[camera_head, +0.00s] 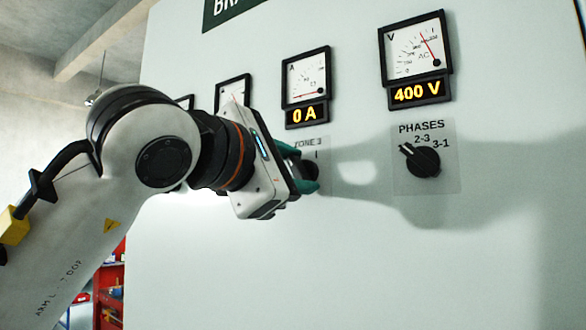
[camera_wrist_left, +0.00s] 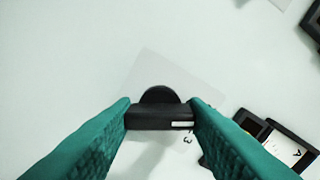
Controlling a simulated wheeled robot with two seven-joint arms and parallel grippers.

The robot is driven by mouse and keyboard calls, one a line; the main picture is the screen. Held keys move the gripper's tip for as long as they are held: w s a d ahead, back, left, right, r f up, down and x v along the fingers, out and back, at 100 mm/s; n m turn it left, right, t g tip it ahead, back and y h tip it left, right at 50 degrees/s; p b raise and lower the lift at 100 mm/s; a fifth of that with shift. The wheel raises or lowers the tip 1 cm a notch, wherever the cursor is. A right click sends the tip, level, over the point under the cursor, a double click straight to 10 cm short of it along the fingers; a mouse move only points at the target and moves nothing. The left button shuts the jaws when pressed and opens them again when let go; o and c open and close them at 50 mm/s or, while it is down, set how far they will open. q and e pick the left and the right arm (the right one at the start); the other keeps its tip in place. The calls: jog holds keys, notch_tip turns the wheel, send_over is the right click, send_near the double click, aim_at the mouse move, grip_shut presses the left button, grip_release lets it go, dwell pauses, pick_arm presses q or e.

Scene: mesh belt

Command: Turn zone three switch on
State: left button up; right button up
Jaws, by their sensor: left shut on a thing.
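The zone 3 switch is a black rotary knob (camera_wrist_left: 160,117) on a clear plate (camera_wrist_left: 207,92) on the pale panel. A white mark shows near the right end of its bar in the left wrist view. My left gripper (camera_head: 306,170) has its teal fingers shut on the two ends of this bar; in the left wrist view the fingers (camera_wrist_left: 161,118) touch it on both sides. In the head view the gripper hides most of the knob, and the ZONE 3 label (camera_head: 309,143) shows just above it. My right gripper is not in view.
The ammeter (camera_head: 306,77) above zone 3 reads 0 A. A voltmeter (camera_head: 415,45) at the right reads 400 V. Below it is the PHASES knob (camera_head: 424,161), with clear panel between it and my gripper. More meters (camera_head: 234,92) are partly hidden behind my left arm.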

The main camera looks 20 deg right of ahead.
pick_arm(q)
jog(key=shift+m, duration=0.3)
jog(key=m, duration=0.2)
jog(key=shift+m+b, duration=0.3)
jog(key=shift+b, duration=0.1)
jog(key=m, duration=0.2)
jog(key=shift+m, duration=0.3)
jog(key=m, duration=0.6)
jog(key=shift+f, duration=0.1)
jog(key=o, duration=1)
jog(key=shift+s+a, duration=0.1)
